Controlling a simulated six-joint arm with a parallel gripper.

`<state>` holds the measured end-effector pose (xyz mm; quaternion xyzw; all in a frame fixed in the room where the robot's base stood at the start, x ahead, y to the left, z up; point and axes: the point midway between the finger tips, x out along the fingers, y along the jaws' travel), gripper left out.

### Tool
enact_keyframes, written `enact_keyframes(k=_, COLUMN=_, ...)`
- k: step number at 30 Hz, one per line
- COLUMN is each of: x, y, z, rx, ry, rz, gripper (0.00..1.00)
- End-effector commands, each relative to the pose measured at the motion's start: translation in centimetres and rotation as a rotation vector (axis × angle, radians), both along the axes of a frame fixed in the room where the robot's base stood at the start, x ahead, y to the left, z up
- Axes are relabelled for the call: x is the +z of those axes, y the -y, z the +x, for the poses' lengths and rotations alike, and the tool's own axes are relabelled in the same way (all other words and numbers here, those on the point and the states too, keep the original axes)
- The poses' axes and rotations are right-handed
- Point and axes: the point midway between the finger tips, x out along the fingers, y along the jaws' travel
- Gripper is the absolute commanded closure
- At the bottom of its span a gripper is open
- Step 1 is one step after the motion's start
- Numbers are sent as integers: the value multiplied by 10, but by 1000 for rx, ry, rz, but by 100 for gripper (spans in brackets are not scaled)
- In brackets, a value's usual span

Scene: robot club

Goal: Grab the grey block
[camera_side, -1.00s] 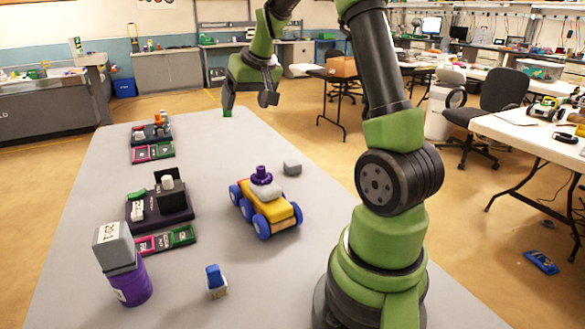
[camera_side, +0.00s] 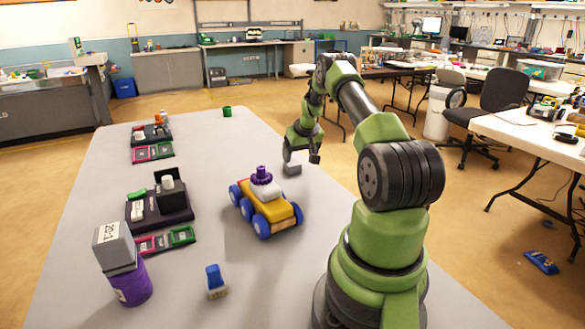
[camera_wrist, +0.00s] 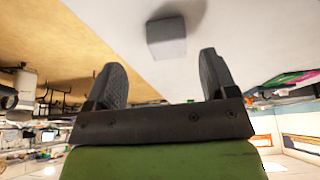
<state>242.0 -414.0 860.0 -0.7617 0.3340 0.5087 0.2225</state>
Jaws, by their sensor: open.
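The grey block (camera_side: 292,168) sits on the grey table, behind and to the right of the toy car. In the wrist view the grey block (camera_wrist: 166,38) lies beyond the fingertips, roughly midway between them. My gripper (camera_side: 301,157) is open and empty, with its fingers pointing down just above the block in the side view. In the wrist view my gripper (camera_wrist: 160,72) shows two dark fingers spread apart, with a clear gap to the block.
A yellow toy car (camera_side: 266,206) with blue wheels stands in front of the block. A small green cup (camera_side: 227,112) is at the far end of the table (camera_side: 210,150). A purple can (camera_side: 130,284) with a grey box (camera_side: 114,246) on top and a blue-topped item (camera_side: 215,281) are near the front.

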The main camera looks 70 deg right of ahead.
Motion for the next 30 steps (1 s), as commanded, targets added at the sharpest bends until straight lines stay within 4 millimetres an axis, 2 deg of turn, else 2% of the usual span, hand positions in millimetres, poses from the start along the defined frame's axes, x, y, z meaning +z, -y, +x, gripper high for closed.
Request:
enact_keyframes(k=12, x=-41, y=9, z=19, rx=0, ry=-1, rz=1, gripper=21)
enact_keyframes(k=23, x=-46, y=10, z=20, rx=-1, ry=-1, rz=0, gripper=21)
enact_keyframes(k=26, x=-46, y=11, z=20, rx=-1, ry=-1, rz=0, gripper=42)
enact_keyframes(k=30, x=-46, y=11, z=20, rx=-1, ry=-1, rz=0, gripper=74)
